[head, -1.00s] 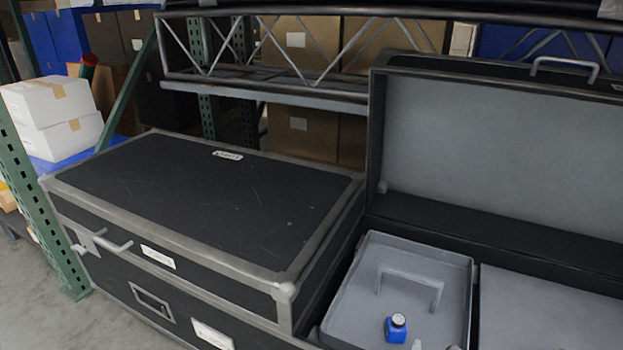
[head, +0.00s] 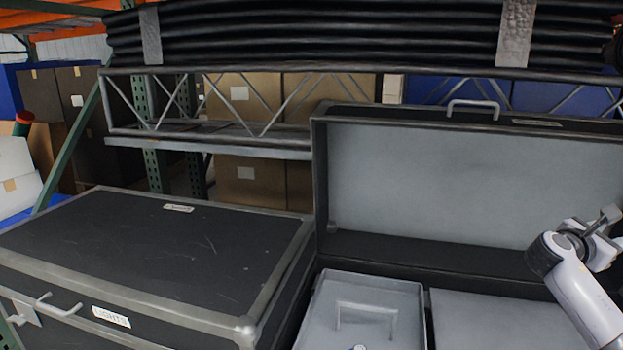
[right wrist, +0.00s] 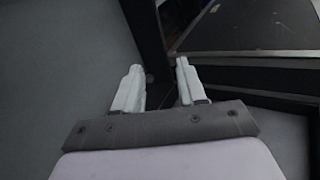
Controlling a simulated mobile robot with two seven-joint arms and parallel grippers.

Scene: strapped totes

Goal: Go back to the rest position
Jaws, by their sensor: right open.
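My right gripper (head: 604,225) is at the right edge of the head view, in front of the raised lid of the open case and above the case's right part. In the right wrist view its two pale fingers (right wrist: 158,66) stand apart with nothing between them, so it is open and empty. Part of the fingers is cut off or small in the head view. My left gripper is in neither view.
The open case (head: 470,180) holds a grey tray with a handle (head: 318,310); a white cap (head: 360,348) just shows at the bottom edge. A closed black case (head: 150,240) stands left. Shelving with a metal truss (head: 230,153) and boxes stands behind.

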